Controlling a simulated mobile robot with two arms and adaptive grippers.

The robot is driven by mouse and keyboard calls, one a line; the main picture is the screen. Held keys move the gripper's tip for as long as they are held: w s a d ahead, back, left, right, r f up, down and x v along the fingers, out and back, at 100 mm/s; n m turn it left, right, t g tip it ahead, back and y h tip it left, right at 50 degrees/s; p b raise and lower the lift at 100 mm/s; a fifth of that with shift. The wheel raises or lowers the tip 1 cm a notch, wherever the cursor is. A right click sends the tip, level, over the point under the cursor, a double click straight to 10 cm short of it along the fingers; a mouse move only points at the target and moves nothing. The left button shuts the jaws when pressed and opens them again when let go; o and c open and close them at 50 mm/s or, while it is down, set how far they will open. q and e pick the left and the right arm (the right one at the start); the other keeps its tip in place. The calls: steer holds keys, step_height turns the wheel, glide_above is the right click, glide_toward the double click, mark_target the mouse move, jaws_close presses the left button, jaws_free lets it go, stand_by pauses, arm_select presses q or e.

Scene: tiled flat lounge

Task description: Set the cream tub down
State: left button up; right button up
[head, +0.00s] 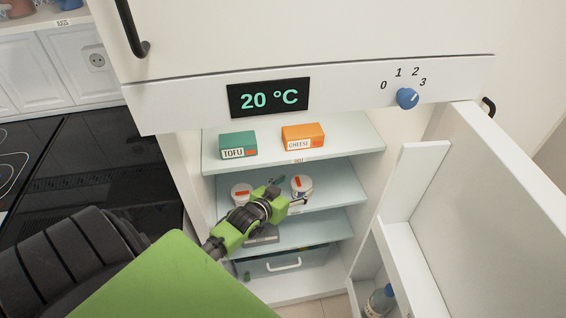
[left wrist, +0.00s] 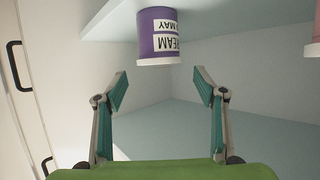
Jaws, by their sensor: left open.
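The purple cream tub (left wrist: 158,38) has a white lid and a white label, shown upside down at the top of the left wrist view. It appears to stand on the pale fridge shelf. My left gripper (left wrist: 160,85) is open and empty, its fingertips apart from the tub. In the head view my left gripper (head: 286,197) reaches into the fridge at the middle shelf (head: 335,190), beside a white-lidded tub (head: 301,183), which seems to be the cream tub, partly hidden by the gripper. My right gripper is not in view.
Another white-lidded tub (head: 241,189) stands left on that shelf. A tofu box (head: 238,145) and a cheese box (head: 303,136) stand on the shelf above. The fridge door (head: 490,200) is open at right, with a bottle (head: 379,301) in it. A drawer (head: 284,265) is below.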

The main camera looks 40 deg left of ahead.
arm_select(q)
steer(key=v, duration=0.8)
steer(key=shift+d, duration=0.1)
steer(key=d+f+m+h, duration=0.1)
steer(key=d+f, duration=0.2)
steer(key=d, duration=0.6)
steer(key=s+d+f+g, duration=0.2)
steer(key=s+f, duration=0.1)
steer(key=f, duration=0.6)
steer(key=s+d+f+g, duration=0.15)
steer(key=s+f, duration=0.25)
steer(key=f, duration=0.5)
steer(key=s+f+g, duration=0.3)
steer(key=s+f, duration=0.4)
steer(key=s, duration=0.4)
steer(key=s+f+m+g, duration=0.1)
steer(key=s+f+g, duration=0.2)
steer(key=s+f, duration=0.5)
steer(key=s+f+m+g, duration=0.1)
steer(key=s+f+g, duration=0.2)
steer(key=s+f, duration=0.4)
steer(key=s, duration=0.7)
steer(key=shift+s+d+f, duration=0.2)
steer(key=shift+s+d, duration=0.1)
steer(key=shift+s, duration=0.1)
steer(key=shift+c, duration=0.3)
